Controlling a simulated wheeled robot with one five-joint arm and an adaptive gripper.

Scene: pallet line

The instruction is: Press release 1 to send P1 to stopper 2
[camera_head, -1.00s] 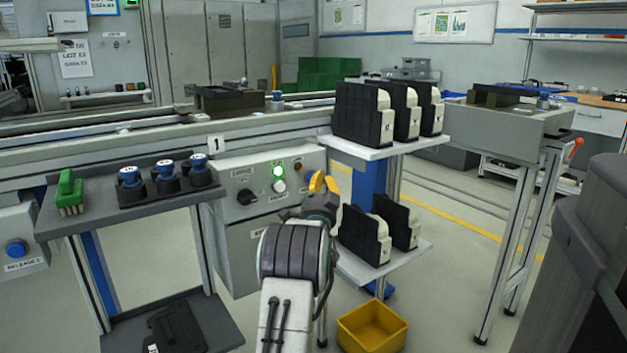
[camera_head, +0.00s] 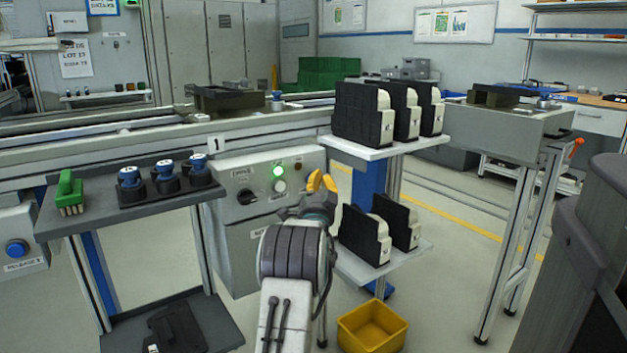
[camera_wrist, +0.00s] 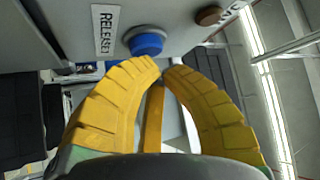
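In the head view my gripper (camera_head: 321,182) is in front of the grey control box (camera_head: 233,185) under the "1" tag, and the button is hidden there. A dark pallet (camera_head: 232,101) stands on the conveyor behind the box. I cannot read which pallet is P1.
The box has a black knob (camera_head: 247,197) and a lit green lamp (camera_head: 278,171). A second blue button (camera_head: 17,249) is at far left. A shelf (camera_head: 385,151) with black-and-white parts stands close right of my gripper. A yellow bin (camera_head: 372,326) is on the floor.

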